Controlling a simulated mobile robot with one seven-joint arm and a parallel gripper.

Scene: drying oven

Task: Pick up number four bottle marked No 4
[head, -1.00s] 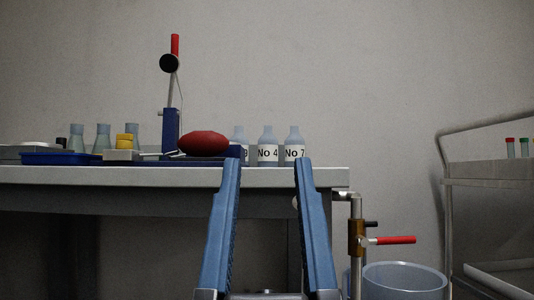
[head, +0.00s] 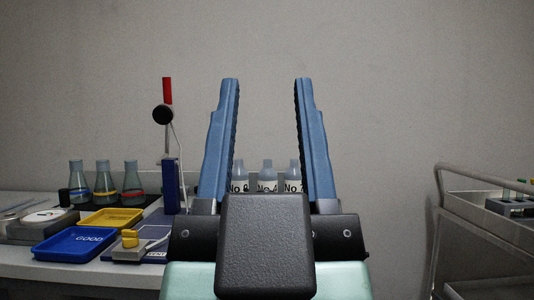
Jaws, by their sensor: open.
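The No 4 bottle (head: 267,173) is a small pale bottle with a white label and black lettering, upright at the back of the bench. It is the middle one of three, between a left bottle (head: 239,171) whose number is hard to read and the No 7 bottle (head: 292,171). My gripper (head: 266,84) is open and empty, its blue fingers pointing up in the picture. The bottles show in the gap between the fingers, with the fingertips above them in the picture. The gripper's dark body hides the lower part of the bottles.
On the left of the bench are a blue tray (head: 75,254), a yellow tray (head: 111,209), several flasks (head: 104,188), a yellow-topped device (head: 130,240) and a blue stand (head: 172,185) with a red-tipped lever. A metal cart (head: 490,213) with a rack stands at right.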

